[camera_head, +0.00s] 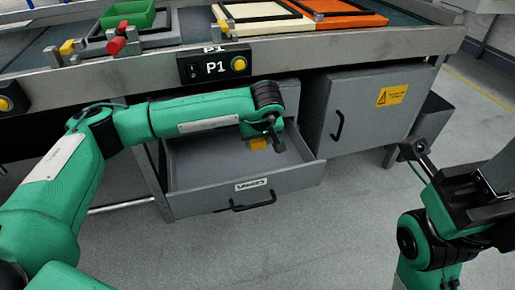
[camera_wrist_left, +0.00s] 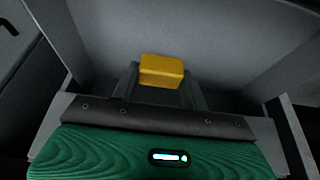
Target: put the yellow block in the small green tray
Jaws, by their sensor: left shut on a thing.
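The yellow block (camera_head: 258,144) is inside the open grey drawer (camera_head: 205,172) under the bench. My left gripper (camera_head: 265,138) reaches down into the drawer and is shut on the block. In the left wrist view, the block (camera_wrist_left: 161,70) sits between the two dark fingers of the gripper (camera_wrist_left: 161,86), with the drawer walls around it. The small green tray (camera_head: 145,19) stands on the bench at the upper left, well away from the block. My right gripper (camera_head: 413,151) is at the right, away from the drawer; its jaw opening is unclear.
Red pieces (camera_head: 116,46) and a small yellow piece (camera_head: 67,47) lie near the green tray. Cream (camera_head: 262,27) and orange (camera_head: 350,20) trays stand farther right. The bench's metal edge, with the P1 button box (camera_head: 214,66), overhangs the drawer. A closed cabinet (camera_head: 365,115) stands beside it.

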